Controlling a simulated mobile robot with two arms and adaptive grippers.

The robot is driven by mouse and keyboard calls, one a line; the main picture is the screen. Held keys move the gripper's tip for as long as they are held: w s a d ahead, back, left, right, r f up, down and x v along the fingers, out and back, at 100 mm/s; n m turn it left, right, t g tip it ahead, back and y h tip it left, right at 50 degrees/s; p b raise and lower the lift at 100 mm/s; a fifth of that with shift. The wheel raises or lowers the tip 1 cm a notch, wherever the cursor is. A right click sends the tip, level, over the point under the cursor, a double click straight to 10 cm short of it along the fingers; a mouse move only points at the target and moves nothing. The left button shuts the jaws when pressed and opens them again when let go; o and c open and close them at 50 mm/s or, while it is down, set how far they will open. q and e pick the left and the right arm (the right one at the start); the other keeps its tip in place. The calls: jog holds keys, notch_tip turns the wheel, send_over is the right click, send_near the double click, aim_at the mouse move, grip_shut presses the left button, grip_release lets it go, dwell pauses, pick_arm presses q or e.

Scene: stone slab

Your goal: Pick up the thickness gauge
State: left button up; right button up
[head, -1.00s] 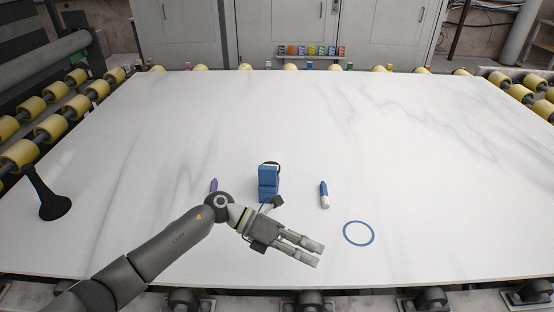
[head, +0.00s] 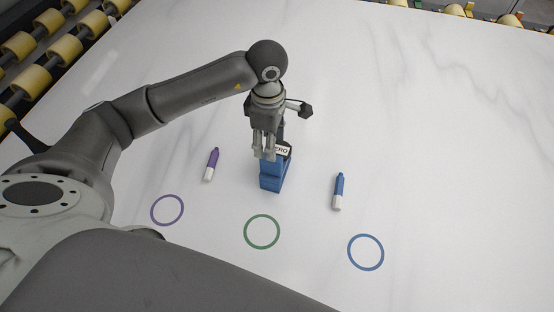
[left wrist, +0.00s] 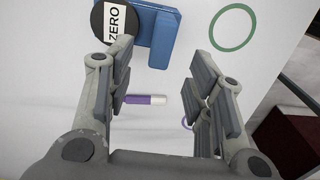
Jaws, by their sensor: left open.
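The thickness gauge is a blue block (head: 272,182) with a round black part and a white "ZERO" label (head: 283,150), standing on the white slab. In the left wrist view the gauge (left wrist: 163,40) is at the top, left of centre, its black disc partly beside the left finger. My left gripper (head: 263,157) points down at the gauge and covers part of it in the head view. In the left wrist view its two fingers (left wrist: 158,60) are spread apart with nothing held between them. Whether they touch the gauge cannot be told. My right gripper is not in view.
A purple marker (head: 211,164) lies left of the gauge and a blue marker (head: 339,191) right of it. Purple (head: 153,211), green (head: 262,247) and blue (head: 366,269) rings are on the slab (head: 450,170) nearer me. The slab's right side is clear.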

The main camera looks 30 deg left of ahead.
pick_arm(q)
jog(key=shift+s+f, duration=0.1)
jog(key=shift+f, duration=0.75)
jog(key=p, duration=0.3)
send_over(272, 175)
jog(key=w, duration=0.1)
jog(key=f, duration=0.4)
jog(key=shift+w+a+f, duration=0.1)
jog(key=shift+a+f, duration=0.25)
jog(key=shift+f, duration=0.45)
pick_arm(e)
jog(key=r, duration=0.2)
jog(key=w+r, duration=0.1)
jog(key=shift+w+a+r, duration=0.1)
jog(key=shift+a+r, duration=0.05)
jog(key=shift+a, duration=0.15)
pick_arm(q)
jog(key=shift+c, duration=0.2)
jog(key=shift+w+r, duration=0.1)
grip_shut()
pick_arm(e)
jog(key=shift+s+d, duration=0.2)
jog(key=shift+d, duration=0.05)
